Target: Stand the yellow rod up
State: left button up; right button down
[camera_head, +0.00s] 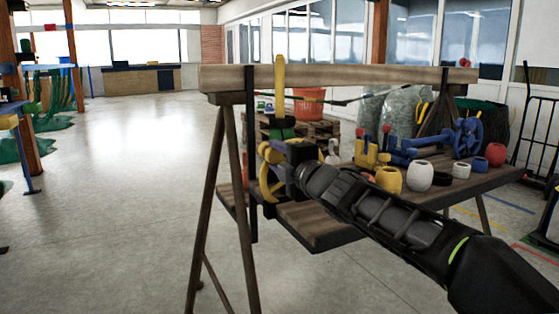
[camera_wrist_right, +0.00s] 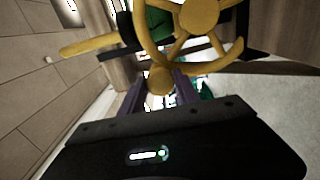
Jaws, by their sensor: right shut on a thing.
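The yellow rod (camera_head: 279,75) stands upright in the head view, rising in front of the wooden beam above a green part (camera_head: 281,129). In the right wrist view a yellow rod (camera_wrist_right: 88,46) sticks out to the left. A yellow spoked wheel (camera_head: 266,181) is below the rod; it shows large in the right wrist view (camera_wrist_right: 199,15). My right gripper (camera_wrist_right: 159,88) is shut on a rounded yellow knob (camera_wrist_right: 159,80) at the wheel's rim. In the head view my right gripper (camera_head: 275,153) partly hides the wheel. My left gripper is not in view.
The wooden beam (camera_head: 340,76) crosses behind the rod on trestle legs. A wooden shelf (camera_head: 316,220) holds yellow, white and red pots, a blue wheeled device (camera_head: 466,137) and other gear to the right. The floor to the left is open.

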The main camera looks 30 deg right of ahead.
jog(key=shift+a+f, duration=0.1)
jog(key=shift+f, duration=0.1)
jog(key=c, duration=0.9)
grip_release()
jog(key=shift+r, duration=0.1)
jog(key=shift+s+r, duration=0.1)
jog(key=shift+s, duration=0.4)
jog(key=s+p, duration=0.1)
jog(key=s, duration=0.5)
jog(key=shift+s+p, duration=0.4)
